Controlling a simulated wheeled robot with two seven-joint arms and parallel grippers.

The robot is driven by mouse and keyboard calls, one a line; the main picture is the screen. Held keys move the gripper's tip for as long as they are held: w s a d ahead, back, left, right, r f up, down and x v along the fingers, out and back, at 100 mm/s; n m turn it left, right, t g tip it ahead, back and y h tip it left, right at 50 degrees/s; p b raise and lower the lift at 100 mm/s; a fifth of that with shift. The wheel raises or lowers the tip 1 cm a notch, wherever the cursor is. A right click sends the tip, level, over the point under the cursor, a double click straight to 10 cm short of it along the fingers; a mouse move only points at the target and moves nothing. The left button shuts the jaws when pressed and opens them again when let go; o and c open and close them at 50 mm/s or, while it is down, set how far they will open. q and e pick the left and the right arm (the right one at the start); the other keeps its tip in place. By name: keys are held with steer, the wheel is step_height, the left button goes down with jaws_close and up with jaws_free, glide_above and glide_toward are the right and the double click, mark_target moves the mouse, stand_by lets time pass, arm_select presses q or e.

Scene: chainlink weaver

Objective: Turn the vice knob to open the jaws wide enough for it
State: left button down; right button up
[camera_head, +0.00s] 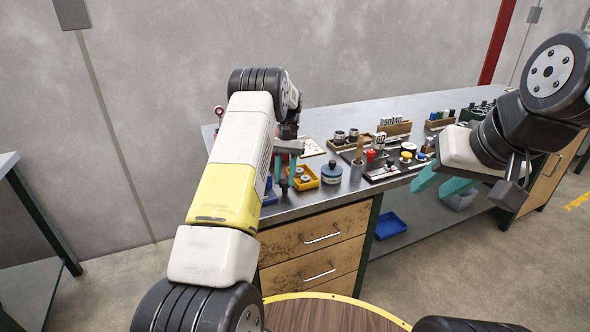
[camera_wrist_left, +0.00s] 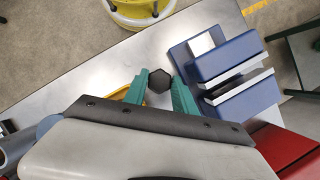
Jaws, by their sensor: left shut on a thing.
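The blue vice (camera_wrist_left: 222,62) is at the right of the left wrist view, with silver jaw plates and a narrow gap between them. In the head view it is mostly hidden behind my left arm. A black hexagonal vice knob (camera_wrist_left: 158,80) lies between the green fingertips of my left gripper (camera_wrist_left: 160,88), which is shut on it. In the head view my left gripper (camera_head: 289,160) is at the bench's left end, partly hidden by its arm. My right gripper (camera_head: 440,183) is open and empty in front of the bench edge.
The metal bench (camera_head: 410,117) carries a yellow bin (camera_head: 303,183), a dark round jar (camera_head: 331,172), a cup with a wooden handle (camera_head: 357,168) and several small parts in trays. A red object (camera_wrist_left: 288,150) lies beside the vice. A blue tray (camera_head: 389,225) is on the lower shelf.

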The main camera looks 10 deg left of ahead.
arm_select(q)
steer(key=shift+n, duration=0.5)
steer(key=shift+h, duration=0.3)
steer(key=c, duration=1.3)
jaws_free()
steer(key=v, duration=0.7)
steer(key=shift+r, duration=0.35)
steer(key=shift+w, duration=0.15)
